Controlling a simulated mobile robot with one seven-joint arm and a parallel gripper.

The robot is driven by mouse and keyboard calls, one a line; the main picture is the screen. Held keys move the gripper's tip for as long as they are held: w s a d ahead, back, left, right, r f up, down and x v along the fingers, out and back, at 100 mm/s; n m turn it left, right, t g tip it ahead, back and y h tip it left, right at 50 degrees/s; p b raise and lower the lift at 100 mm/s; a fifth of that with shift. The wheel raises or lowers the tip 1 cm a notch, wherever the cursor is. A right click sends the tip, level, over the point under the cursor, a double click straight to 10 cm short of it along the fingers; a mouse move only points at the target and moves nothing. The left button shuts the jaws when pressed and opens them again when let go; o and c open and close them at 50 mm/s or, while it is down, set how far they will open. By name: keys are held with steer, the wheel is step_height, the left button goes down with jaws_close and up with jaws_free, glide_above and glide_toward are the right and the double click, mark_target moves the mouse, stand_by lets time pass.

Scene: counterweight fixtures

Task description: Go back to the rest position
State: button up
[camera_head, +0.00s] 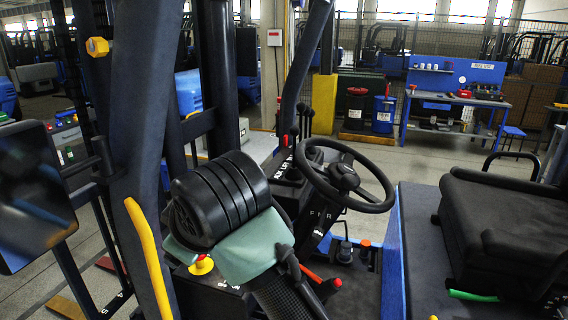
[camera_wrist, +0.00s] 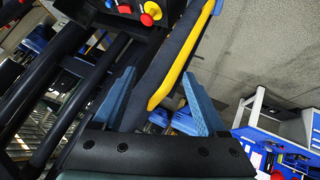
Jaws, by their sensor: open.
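My gripper (camera_wrist: 158,75) shows in the wrist view with its two blue fingers spread apart and nothing held between them. A dark pillar (camera_wrist: 172,55) with a yellow grab bar (camera_wrist: 182,68) crosses the gap between the fingers; I cannot tell how far beyond them it is. In the head view, a black ribbed part and a teal part, which look like my arm, are in the middle, left of the steering wheel (camera_head: 345,175). The fingers are hidden in the head view.
In the head view the pillar (camera_head: 140,110) and its yellow grab bar (camera_head: 150,260) stand close on the left. A black seat (camera_head: 505,230) is at the right. A blue workbench (camera_head: 455,98) stands at the back. Open floor (camera_head: 420,165) lies before it.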

steer(key=s+d+r+m+t+y+b, duration=0.1)
steer(key=s+r+m+t+y, duration=0.1)
steer(key=r+t, duration=0.5)
steer(key=s+d+r+m+t+y+b, duration=0.1)
steer(key=s+r+m+t+y+b, duration=0.2)
steer(key=r, duration=0.8)
steer(key=s+d+r+m+t+h, duration=0.7)
steer(key=s+d+m+t+h, duration=0.1)
steer(key=d, duration=0.4)
steer(key=shift+s+d+r+m+t+h+b, duration=0.2)
steer(key=shift+s+d+m+t+h+b, duration=0.2)
steer(key=shift+s+t+h, duration=0.6)
steer(key=shift+s, duration=0.15)
